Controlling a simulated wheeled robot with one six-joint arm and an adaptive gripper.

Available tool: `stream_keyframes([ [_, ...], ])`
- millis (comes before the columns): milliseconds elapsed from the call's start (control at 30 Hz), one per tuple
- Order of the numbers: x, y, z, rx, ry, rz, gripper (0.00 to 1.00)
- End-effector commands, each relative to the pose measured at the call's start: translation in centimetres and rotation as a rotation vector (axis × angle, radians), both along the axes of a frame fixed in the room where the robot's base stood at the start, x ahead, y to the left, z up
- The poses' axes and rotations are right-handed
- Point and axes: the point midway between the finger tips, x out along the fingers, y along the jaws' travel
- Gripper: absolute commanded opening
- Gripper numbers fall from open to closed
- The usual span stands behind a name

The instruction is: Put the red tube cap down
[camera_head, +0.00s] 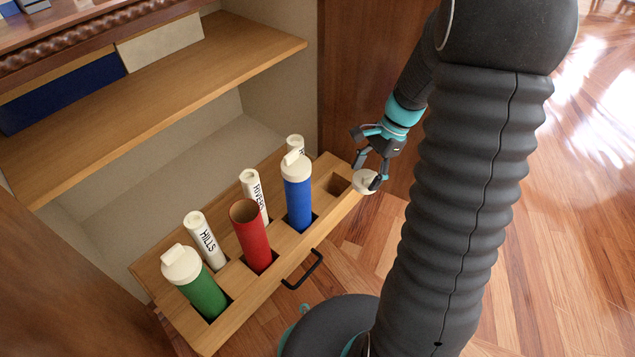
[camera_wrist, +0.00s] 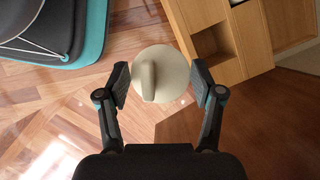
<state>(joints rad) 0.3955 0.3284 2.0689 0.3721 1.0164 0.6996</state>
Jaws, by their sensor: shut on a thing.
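The red tube (camera_head: 250,240) stands upright in a slot of the pulled-out wooden drawer, its top open and uncapped. A round cream cap (camera_head: 363,182) with a raised tab is off the tubes, at the drawer's right end. My gripper (camera_head: 368,174) is shut on this cap. In the wrist view the cap (camera_wrist: 175,92) sits between both fingers of my gripper (camera_wrist: 161,82), with the floor behind it and the drawer corner beside it. I cannot tell whether the cap touches the drawer.
A black handle (camera_head: 304,272) sticks out in front. A shelf (camera_head: 150,105) is above.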

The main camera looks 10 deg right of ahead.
Motion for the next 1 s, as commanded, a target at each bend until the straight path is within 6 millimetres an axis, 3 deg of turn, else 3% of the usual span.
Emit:
stream_keyframes([
  [500, 4.9, 8.1, -5.8, 0.001, 0.001, 0.005, 0.48],
  [833, 5.9, 9.5, -7.4, -0.001, 0.002, 0.000, 0.48],
  [1000, 5.8, 9.5, -9.8, 0.000, 0.003, 0.000, 0.48],
])
